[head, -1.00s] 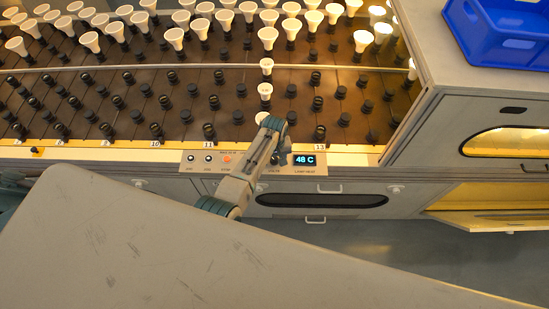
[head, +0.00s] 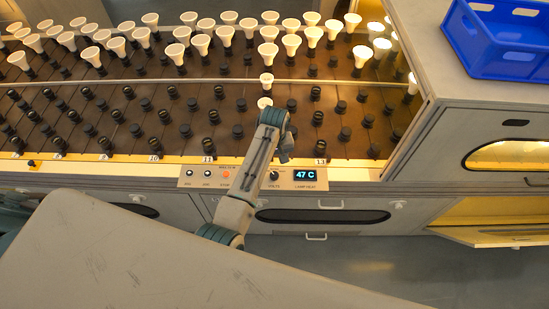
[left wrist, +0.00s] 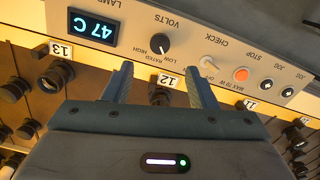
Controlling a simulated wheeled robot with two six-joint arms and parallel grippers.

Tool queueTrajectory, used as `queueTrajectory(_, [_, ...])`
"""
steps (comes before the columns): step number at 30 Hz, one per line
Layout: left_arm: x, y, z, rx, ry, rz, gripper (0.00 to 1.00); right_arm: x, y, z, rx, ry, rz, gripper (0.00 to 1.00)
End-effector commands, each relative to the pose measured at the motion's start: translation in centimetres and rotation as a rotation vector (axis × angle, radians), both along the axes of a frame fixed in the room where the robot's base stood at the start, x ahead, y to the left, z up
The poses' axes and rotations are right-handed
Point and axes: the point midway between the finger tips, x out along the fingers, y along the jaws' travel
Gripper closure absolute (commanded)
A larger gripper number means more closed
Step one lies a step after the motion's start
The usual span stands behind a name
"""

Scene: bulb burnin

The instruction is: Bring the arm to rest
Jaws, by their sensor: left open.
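My left arm reaches up over the front panel of the bulb rack in the head view. Its gripper (head: 285,152) is small there and partly hidden by the arm. In the left wrist view the gripper (left wrist: 158,73) is open, its two fingers apart with nothing between them. The fingers are near the number 12 label and a dark socket (left wrist: 160,96). The control panel (head: 254,178) has a display (head: 305,175) reading 47 C. It also shows in the left wrist view, with a dial (left wrist: 160,43) and a red button (left wrist: 240,74). My right gripper is not in view.
Many white bulbs (head: 268,51) stand in the rack's back rows, with mostly empty dark sockets in front. A blue crate (head: 500,62) sits on the cabinet at the right. A cabinet door (head: 490,236) hangs open at lower right. A scuffed grey surface (head: 150,255) fills the foreground.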

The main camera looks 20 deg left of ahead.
Motion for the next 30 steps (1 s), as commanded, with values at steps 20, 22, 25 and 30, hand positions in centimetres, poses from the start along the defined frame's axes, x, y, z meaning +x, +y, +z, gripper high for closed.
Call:
queueTrajectory(20, [-0.1, 0.1, 0.6, 0.0, -0.001, -0.001, 0.48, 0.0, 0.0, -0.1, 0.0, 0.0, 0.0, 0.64])
queueTrajectory(22, [-0.7, 0.5, 0.4, 0.002, -0.005, -0.006, 0.48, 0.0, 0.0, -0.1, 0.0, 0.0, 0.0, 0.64])
queueTrajectory(25, [-2.8, 1.8, -0.1, 0.009, -0.024, -0.027, 0.48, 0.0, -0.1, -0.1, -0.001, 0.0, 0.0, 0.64])
queueTrajectory(30, [-9.4, 5.6, -0.2, 0.038, -0.085, -0.116, 0.48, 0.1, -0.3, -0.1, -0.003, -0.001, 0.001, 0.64])
